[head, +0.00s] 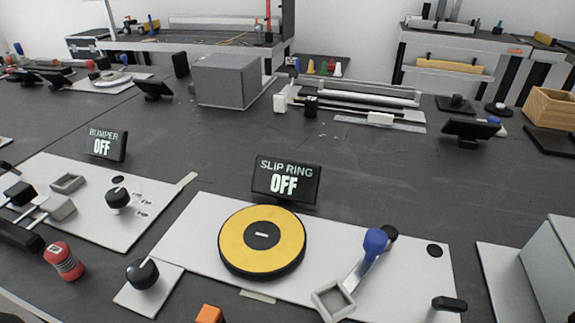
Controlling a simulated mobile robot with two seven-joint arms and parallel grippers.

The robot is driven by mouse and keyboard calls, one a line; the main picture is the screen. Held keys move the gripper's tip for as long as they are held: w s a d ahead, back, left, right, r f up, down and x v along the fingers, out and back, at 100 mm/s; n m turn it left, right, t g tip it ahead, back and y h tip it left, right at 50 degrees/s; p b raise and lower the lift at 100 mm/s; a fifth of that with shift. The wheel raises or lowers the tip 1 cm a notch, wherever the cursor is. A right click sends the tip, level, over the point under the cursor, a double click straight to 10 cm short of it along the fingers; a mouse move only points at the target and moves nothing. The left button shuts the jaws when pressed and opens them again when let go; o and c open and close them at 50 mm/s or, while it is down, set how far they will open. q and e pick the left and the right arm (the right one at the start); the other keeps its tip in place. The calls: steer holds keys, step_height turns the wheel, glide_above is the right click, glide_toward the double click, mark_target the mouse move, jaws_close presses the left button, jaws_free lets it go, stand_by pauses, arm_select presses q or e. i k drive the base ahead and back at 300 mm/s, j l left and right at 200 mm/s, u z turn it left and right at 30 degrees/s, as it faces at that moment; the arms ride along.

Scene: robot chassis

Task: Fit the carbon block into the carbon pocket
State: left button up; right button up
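The slip ring panel (200,230) is a white plate with a large black-rimmed yellow disc (262,258), which has a small dark slot piece at its centre. A lever with a blue knob (375,241) lies right of the disc. At its lower end is an open square grey frame (333,302), which looks like the carbon pocket; it appears empty. A small dark block-like piece (449,303) sits at the panel's lower right. I cannot tell whether it is the carbon block. Neither of my grippers is in view.
A black sign (286,181) reads "SLIP RING OFF". An orange block (209,313) is cut off at the bottom edge. A black knob (142,273) stands on a small plate. The bumper panel (85,205) is at left, a grey box (553,262) at right.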

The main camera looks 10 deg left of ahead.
mark_target(333, 301)
steer(key=u, duration=0.85)
steer(key=i+j+z, duration=0.1)
steer(key=j+z, duration=0.95)
steer(key=j, duration=0.2)
